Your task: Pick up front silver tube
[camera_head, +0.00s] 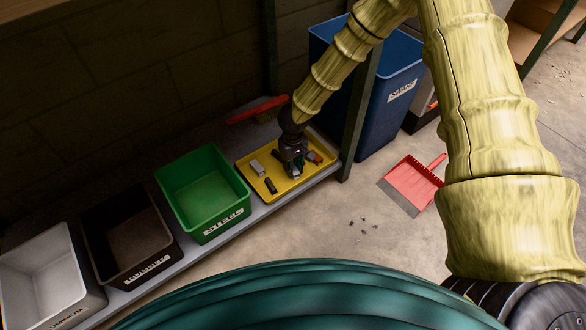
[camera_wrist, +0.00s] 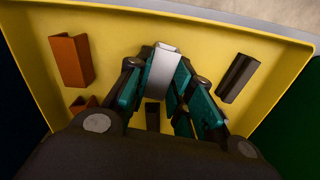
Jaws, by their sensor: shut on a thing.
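A silver tube (camera_wrist: 163,70) with an open square end stands between the fingers of my gripper (camera_wrist: 160,80) in the wrist view. My gripper is shut on it, with teal pads against both sides, inside the yellow tray (camera_wrist: 205,38). Another silver piece (camera_head: 257,167) lies to the left in the tray, apart from the gripper.
In the tray are a black piece (camera_wrist: 236,78), orange pieces (camera_wrist: 72,60) and a dark piece (camera_wrist: 152,115) beneath the gripper. A green bin (camera_head: 203,190) stands left of the tray, beside a black bin (camera_head: 128,235) and a white bin (camera_head: 42,280). A shelf post (camera_head: 358,115) rises close right.

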